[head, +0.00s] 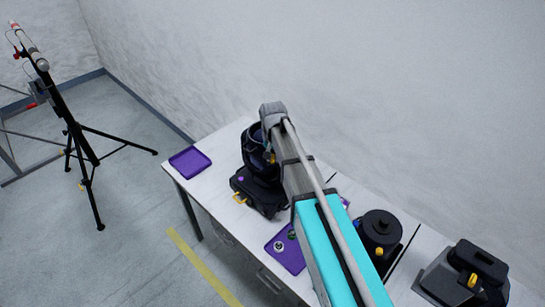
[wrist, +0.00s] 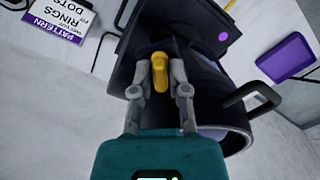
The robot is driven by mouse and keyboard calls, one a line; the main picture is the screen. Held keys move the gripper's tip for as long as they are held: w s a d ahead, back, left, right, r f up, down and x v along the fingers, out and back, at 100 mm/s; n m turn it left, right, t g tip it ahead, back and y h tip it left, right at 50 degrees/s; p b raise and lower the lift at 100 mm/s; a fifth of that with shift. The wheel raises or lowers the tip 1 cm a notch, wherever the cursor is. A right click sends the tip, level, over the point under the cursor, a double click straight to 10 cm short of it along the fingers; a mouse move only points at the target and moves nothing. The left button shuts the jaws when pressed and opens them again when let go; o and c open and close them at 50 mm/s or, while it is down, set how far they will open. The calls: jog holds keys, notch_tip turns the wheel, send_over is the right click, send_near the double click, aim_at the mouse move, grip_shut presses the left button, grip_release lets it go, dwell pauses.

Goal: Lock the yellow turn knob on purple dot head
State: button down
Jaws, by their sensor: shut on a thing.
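The purple dot head is a black lamp head lying on the white table, seen in the head view (head: 262,190) and large in the wrist view (wrist: 205,95). Its purple dot (wrist: 223,37) shows on its black base in the wrist view. The yellow turn knob (wrist: 160,72) stands on the side of this head. My gripper (wrist: 162,80) is shut on the yellow knob, with one finger on each side of it. A separate yellow part (head: 240,198) shows at the front of the base.
A purple tray (head: 190,162) lies at the table's left end and another (head: 287,250) holds small parts near the front edge. Two other black heads (head: 381,232) (head: 465,275) stand to the right. A purple printed card (wrist: 62,18) lies at the wrist view's upper left. A tripod stands on the floor.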

jog(key=shift+n, duration=1.9)
jog(key=c, duration=0.9)
grip_release()
notch_tip(320, 180, up, 7)
jog(key=p, duration=0.7)
